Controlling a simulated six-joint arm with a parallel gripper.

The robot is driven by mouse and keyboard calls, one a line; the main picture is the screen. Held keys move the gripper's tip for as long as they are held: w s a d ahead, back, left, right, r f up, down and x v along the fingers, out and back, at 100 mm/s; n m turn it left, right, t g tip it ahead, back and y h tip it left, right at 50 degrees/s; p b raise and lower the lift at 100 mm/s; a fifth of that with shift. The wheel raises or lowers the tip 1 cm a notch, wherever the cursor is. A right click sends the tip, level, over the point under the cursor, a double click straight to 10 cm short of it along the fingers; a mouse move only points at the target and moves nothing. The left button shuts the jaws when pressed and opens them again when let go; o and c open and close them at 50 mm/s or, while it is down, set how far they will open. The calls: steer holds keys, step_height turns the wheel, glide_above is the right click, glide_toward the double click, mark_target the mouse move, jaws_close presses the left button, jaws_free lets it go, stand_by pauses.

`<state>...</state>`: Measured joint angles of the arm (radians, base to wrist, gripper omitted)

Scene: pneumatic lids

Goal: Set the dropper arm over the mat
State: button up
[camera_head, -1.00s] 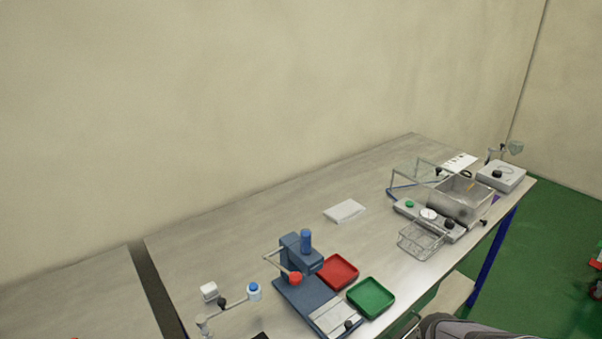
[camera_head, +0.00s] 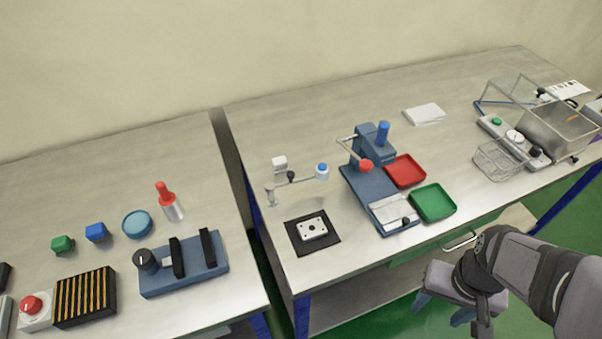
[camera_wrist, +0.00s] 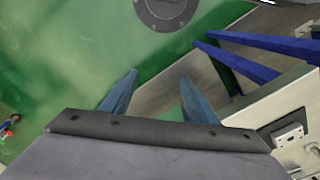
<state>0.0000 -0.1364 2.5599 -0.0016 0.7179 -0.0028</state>
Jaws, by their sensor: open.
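In the head view the dropper arm (camera_head: 292,182) is a thin grey swing arm on a short post with a clamp base at its left end. It has a dark knob near the middle and a white dropper head with a blue cap (camera_head: 322,171) at its right end. The black mat (camera_head: 296,240) lies in front of it with a white plate on it. The dropper head is behind and to the right of the mat, not above it. My gripper (camera_head: 442,306) is past the table's front edge, well right of the mat. In the wrist view my gripper (camera_wrist: 158,92) is open and empty.
A blue lever press (camera_head: 362,184) with a red-tipped handle stands right of the mat, beside a red tray (camera_head: 405,170) and green tray (camera_head: 433,203). A gap separates the left table.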

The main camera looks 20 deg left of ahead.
steer(key=shift+c, duration=0.2)
stand_by(0.3)
steer(key=c, duration=0.5)
steer(key=shift+o, duration=0.2)
steer(key=n+t+y+b, duration=0.2)
steer(key=n+y+b, duration=0.15)
steer(key=n, duration=0.85)
glide_toward(291, 173)
steer(key=shift+y, duration=0.25)
steer(key=shift+d+p+x, duration=0.2)
steer(key=shift+p+x, duration=0.6)
steer(key=shift+x, duration=3.05)
steer(key=shift+f, duration=0.1)
jaws_close()
